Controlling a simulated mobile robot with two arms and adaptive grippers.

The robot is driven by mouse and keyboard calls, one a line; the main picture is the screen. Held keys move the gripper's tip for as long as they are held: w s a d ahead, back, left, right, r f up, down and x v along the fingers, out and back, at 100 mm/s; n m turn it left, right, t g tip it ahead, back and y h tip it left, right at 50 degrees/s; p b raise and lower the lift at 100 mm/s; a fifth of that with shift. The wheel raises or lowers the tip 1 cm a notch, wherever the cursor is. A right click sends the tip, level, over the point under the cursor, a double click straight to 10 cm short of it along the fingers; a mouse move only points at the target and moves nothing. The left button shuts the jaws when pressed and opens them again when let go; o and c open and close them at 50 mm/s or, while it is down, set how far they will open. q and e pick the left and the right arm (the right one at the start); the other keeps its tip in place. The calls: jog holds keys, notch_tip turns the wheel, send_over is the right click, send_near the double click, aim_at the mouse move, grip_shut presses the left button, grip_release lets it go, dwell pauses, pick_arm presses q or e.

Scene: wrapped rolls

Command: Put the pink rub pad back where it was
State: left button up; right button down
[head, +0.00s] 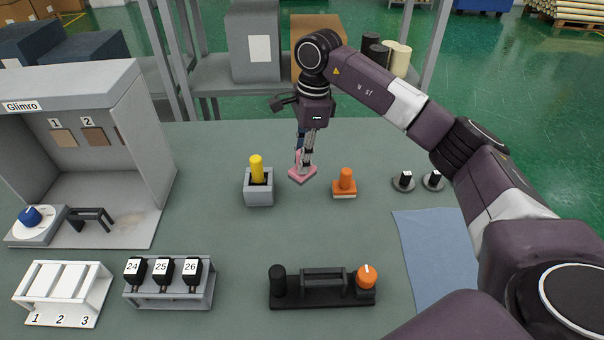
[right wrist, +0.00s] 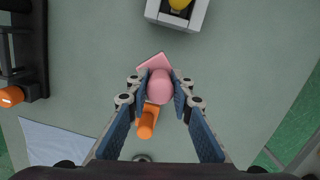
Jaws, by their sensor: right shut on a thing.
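The pink rub pad (head: 303,175) has a flat square base and a rounded handle. It is at the middle of the table, between the grey holder with the yellow piece (head: 258,198) and the orange pad (head: 345,184). My right gripper (head: 304,153) points down and is shut on its handle. In the right wrist view the pink handle (right wrist: 159,86) sits between the two fingers of the gripper (right wrist: 160,92). I cannot tell whether its base touches the table. My left gripper is not in view.
Two small round grey pieces with black knobs (head: 404,181) stand to the right. A blue cloth (head: 428,250) lies at the right front. A black fixture with an orange knob (head: 322,288), a grey numbered rack (head: 168,290) and a grey booth (head: 150,140) stand around. The table behind the pad is clear.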

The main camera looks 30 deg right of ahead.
aim_at(302, 177)
jog(key=shift+f, duration=0.95)
notch_tip(302, 177, down, 4)
jog(key=shift+r+p, duration=0.1)
jog(key=shift+p, duration=0.45)
jog(key=shift+f, duration=0.35)
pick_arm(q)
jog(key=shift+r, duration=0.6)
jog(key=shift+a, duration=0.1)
pick_arm(e)
jog(key=c, duration=2.2)
grip_release()
jog(key=shift+f, duration=0.15)
jog(key=o, duration=0.5)
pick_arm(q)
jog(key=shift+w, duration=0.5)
